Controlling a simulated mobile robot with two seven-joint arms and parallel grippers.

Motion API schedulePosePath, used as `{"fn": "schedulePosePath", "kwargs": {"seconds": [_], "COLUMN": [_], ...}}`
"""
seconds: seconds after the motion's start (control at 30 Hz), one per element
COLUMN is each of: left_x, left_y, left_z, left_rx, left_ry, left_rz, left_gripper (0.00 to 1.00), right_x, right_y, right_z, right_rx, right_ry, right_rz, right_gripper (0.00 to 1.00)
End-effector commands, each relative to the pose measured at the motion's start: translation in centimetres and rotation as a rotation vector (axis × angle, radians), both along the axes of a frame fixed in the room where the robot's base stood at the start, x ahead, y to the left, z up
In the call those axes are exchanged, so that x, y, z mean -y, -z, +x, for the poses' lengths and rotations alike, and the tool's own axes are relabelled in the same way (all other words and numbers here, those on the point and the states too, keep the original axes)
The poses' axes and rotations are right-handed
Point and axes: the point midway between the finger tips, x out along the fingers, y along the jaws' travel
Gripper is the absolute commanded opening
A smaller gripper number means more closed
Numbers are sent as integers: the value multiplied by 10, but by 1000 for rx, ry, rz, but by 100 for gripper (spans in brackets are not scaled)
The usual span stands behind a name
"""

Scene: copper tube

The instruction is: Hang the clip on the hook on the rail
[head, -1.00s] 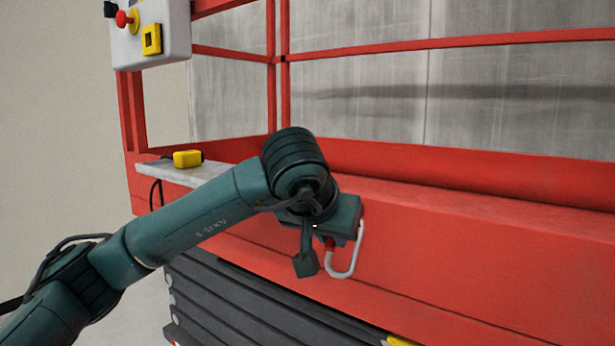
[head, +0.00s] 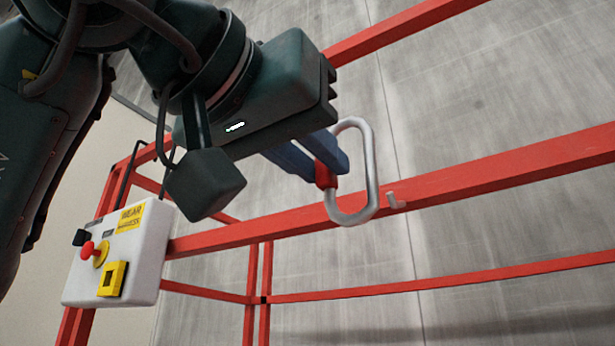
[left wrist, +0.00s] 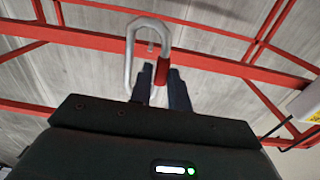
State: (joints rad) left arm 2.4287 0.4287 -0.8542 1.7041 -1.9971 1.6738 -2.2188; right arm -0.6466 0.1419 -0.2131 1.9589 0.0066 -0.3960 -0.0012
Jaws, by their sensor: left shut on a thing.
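The clip (head: 370,165) is a silver oval carabiner with a red sleeve. My left gripper (head: 327,165) is shut on its red part with blue fingers, and the loop stands out to the right. The hook (head: 396,201) is a small pale peg on the red rail (head: 480,182), just right of the clip's lower end in the head view. In the left wrist view the clip (left wrist: 129,60) points up, with the hook (left wrist: 153,46) seen through its loop. Whether the clip touches the hook or rail I cannot tell. My right gripper is out of view.
A white control box (head: 125,255) with a red button, a yellow switch and a warning label hangs on the railing at lower left. A lower red rail (head: 440,282) and a red post (head: 257,290) stand below. A grey panelled wall is behind.

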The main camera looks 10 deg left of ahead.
Motion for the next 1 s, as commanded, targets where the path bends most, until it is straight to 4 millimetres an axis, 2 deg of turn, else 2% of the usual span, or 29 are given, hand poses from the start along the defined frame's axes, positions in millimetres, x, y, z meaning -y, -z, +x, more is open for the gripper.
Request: {"fn": "schedulePosePath", "kwargs": {"seconds": [0.4, 1.0], "left_x": [-2, 12], "left_y": [1, 5], "left_z": [0, 39], "left_rx": [2, 0], "left_ry": [6, 7], "left_rz": [12, 12], "left_gripper": [0, 0], "right_x": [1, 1], "right_y": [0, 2], "right_z": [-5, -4], "right_rx": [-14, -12], "right_ry": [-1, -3], "right_rz": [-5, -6], "right_gripper": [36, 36]}}
